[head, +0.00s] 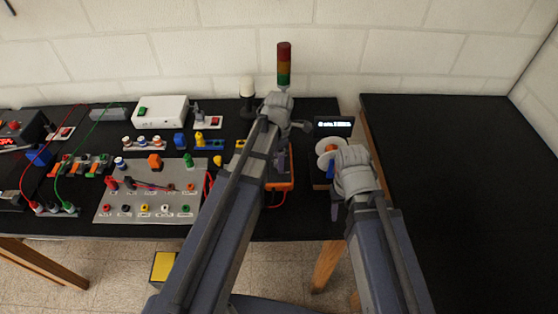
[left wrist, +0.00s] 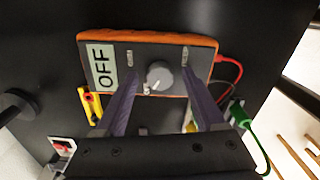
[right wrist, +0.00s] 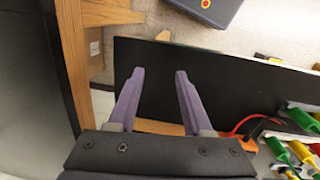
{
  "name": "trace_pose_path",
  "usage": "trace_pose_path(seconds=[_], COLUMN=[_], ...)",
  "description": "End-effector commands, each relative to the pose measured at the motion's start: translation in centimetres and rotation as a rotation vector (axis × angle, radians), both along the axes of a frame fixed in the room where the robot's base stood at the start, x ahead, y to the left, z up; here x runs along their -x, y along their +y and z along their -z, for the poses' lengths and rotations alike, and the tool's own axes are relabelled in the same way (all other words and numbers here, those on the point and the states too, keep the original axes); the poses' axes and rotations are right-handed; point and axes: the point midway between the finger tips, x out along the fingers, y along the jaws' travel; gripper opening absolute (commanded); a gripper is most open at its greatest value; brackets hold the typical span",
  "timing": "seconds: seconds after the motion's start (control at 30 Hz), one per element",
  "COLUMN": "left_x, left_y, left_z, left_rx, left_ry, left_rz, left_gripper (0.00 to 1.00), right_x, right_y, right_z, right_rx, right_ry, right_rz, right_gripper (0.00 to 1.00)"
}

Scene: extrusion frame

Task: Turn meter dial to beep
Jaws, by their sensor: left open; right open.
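The meter (left wrist: 125,70) has an orange case, a dark face and a display (left wrist: 102,68) reading OFF. Its grey round dial (left wrist: 158,75) shows in the left wrist view, with a pale mark at its lower left edge. My left gripper (left wrist: 158,66) is open over the meter, one finger on each side of the dial; I cannot tell how high above it the tips are. In the head view my left arm mostly covers the meter (head: 283,184). My right gripper (right wrist: 160,74) is open and empty, over the black table near its front edge.
A grey panel (head: 130,207) with coloured sockets and leads lies left of the meter. A signal tower (head: 284,65) stands behind. A small lit display (head: 334,125) and a white spool (head: 326,150) are near my right arm. The black table at right (head: 460,190) is clear.

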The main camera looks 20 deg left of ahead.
Motion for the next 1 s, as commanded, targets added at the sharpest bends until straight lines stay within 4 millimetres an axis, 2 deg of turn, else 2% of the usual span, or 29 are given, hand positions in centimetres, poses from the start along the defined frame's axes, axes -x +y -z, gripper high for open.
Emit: trace_pose_path(seconds=[0.1, 0.7, 1.0], left_x=[0.00, 0.00, 0.01], left_y=[0.00, 0.00, 0.00], left_z=[-0.06, -0.05, -0.05], left_rx=[0.000, 0.000, 0.000], left_ry=[0.000, 0.000, 0.000], left_rz=[0.000, 0.000, 0.008], left_gripper=[0.69, 0.02, 0.00], right_x=[0.00, 0.00, 0.00], right_y=[0.00, 0.00, 0.00], right_z=[-0.06, -0.05, -0.05], right_rx=[0.000, 0.000, 0.000], right_ry=[0.000, 0.000, 0.000], right_rz=[0.000, 0.000, 0.000], right_gripper=[0.50, 0.50, 0.50])
